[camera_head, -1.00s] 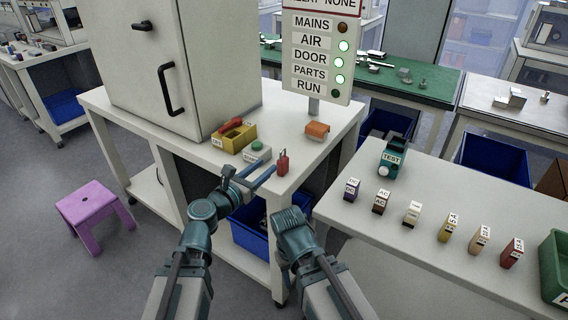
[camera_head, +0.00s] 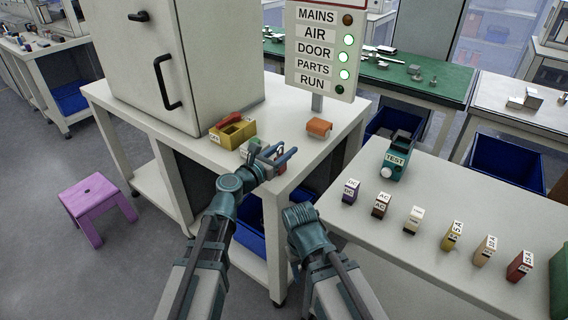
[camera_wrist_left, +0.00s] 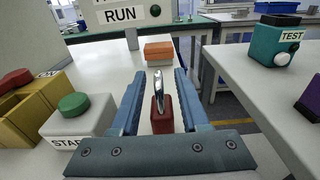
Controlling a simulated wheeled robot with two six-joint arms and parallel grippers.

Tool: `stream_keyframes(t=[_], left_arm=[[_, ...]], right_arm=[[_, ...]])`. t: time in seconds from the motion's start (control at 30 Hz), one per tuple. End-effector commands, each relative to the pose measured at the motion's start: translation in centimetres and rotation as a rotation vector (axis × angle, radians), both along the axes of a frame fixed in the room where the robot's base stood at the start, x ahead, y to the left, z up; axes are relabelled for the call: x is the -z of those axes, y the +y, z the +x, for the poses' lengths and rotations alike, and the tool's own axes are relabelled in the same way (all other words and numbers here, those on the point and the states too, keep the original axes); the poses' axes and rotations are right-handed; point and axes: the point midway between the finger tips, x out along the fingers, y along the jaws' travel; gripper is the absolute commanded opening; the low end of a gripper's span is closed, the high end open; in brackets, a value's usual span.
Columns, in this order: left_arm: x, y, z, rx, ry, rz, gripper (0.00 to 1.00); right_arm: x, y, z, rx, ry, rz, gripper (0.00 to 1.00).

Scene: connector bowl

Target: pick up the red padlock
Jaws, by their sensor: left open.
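The red padlock (camera_wrist_left: 161,110) with its shiny metal shackle stands upright on the white bench, between the two blue fingers of my left gripper (camera_wrist_left: 160,75) in the left wrist view. The fingers are open, one on each side, with a visible gap to the padlock. In the head view my left gripper (camera_head: 279,157) is at the bench's front corner and mostly covers the padlock. My right arm shows at the lower middle, but its gripper is not visible.
A box with a green button (camera_wrist_left: 73,104) and a yellow bin (camera_wrist_left: 30,105) stand left of the gripper. An orange block (camera_head: 319,127) lies beyond it, near the sign post. The teal TEST device (camera_head: 395,160) is on the separate right table.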

Motion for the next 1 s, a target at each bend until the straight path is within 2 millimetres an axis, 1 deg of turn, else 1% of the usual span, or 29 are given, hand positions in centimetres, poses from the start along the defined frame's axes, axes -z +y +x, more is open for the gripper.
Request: stream_keyframes(t=[0.03, 0.07, 0.3, 0.37, 0.4, 0.57, 1.0], left_arm=[[0.0, -0.24, 0.7, 0.0, 0.0, 0.0, 0.45], [0.0, -0.31, 0.87, 0.0, 0.0, 0.0, 0.45], [-0.01, -0.34, 0.88, -0.001, 0.0, 0.0, 0.45], [-0.01, -0.34, 0.88, -0.001, 0.0, 0.0, 0.36], [-0.01, -0.34, 0.87, -0.001, 0.0, 0.0, 0.29], [-0.01, -0.33, 0.88, -0.001, 0.0, 0.0, 0.0], [-0.02, -0.32, 0.87, -0.001, 0.0, 0.0, 0.0]], right_arm=[[-0.01, -0.01, 0.0, 0.0, 0.0, 0.0, 0.5], [0.0, 0.0, 0.0, 0.0, 0.0, 0.0, 0.5], [-0.02, 0.0, 0.0, 0.0, 0.0, 0.0, 0.5], [-0.02, 0.0, 0.0, 0.0, 0.0, 0.0, 0.5], [-0.02, 0.0, 0.0, 0.0, 0.0, 0.0, 0.5], [-0.02, 0.0, 0.0, 0.0, 0.0, 0.0, 0.5], [-0.02, -0.01, 0.0, 0.0, 0.0, 0.0, 0.5]])
